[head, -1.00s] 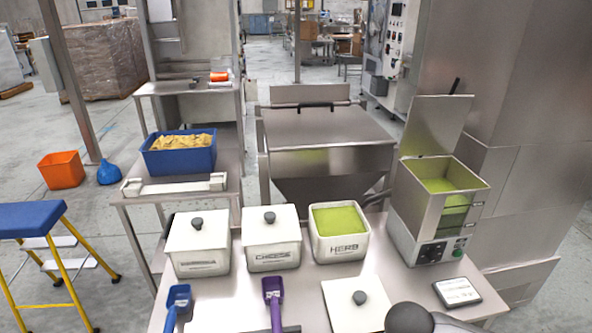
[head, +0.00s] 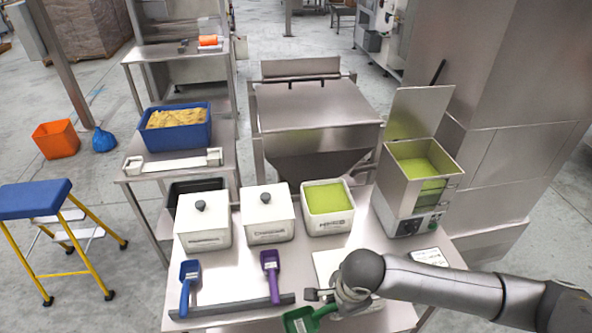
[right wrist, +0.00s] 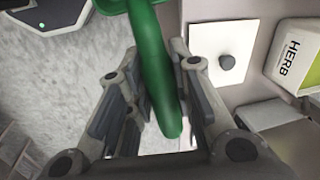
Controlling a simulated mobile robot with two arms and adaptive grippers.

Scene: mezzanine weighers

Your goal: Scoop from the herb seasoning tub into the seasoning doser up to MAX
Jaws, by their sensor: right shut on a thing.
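The herb seasoning tub (head: 328,224) stands open at the back of the steel table, full of green seasoning. It also shows at the right edge of the right wrist view (right wrist: 288,58). Its lid (right wrist: 225,55) lies flat on the table in front of it. The seasoning doser (head: 398,190) stands to the right with its lid up and green seasoning inside; its level against MAX is too small to read. My right gripper (right wrist: 165,75) is shut on the handle of a green scoop (head: 303,320) near the table's front edge. My left gripper is not in view.
Two lidded white tubs, one (head: 203,232) and the cheese tub (head: 268,226), stand left of the herb tub. A blue scoop (head: 188,285) and a purple scoop (head: 270,275) rest at a front rack (head: 225,308). A small panel (head: 430,257) lies before the doser.

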